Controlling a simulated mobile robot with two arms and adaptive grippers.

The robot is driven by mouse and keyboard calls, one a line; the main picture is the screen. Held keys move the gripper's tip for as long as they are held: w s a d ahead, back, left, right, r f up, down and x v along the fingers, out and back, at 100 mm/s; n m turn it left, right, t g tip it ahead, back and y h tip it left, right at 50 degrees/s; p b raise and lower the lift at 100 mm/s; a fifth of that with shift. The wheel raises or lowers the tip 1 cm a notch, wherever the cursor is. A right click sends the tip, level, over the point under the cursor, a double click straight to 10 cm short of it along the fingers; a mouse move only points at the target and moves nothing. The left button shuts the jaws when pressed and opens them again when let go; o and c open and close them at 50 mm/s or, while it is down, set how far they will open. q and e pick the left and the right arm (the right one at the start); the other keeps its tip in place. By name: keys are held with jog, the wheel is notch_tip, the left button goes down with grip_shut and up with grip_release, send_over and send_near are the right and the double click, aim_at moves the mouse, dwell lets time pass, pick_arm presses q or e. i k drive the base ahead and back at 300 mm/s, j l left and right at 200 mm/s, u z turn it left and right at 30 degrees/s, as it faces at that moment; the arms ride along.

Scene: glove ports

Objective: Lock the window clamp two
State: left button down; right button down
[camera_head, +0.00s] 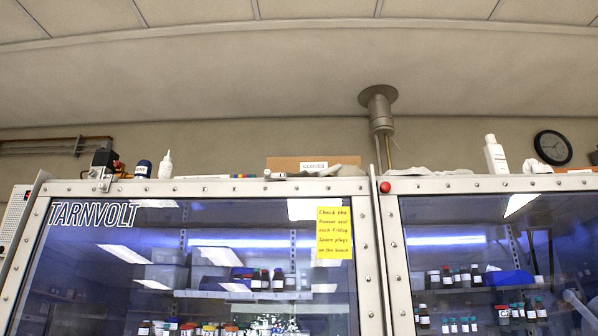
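The head view looks up at the top of a glove box with a left window (170,270) and a right window (470,215) in bolted metal frames. I cannot make out a clamp marked two. A red knob (385,187) sits at the top of the frame between the windows. Neither of my grippers is in view. The lower parts of the windows are out of the picture.
A yellow note (335,233) is on the left window. Bottles, a box labelled gloves (313,165) and a white bottle (495,154) stand on top of the box. Shelves with several small bottles (265,280) show behind the glass. A clock (552,147) hangs behind.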

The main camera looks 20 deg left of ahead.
aim_at(268, 174)
jog(key=i+l+u, duration=0.15)
jog(key=i+l, duration=0.75)
jog(key=l, duration=0.15)
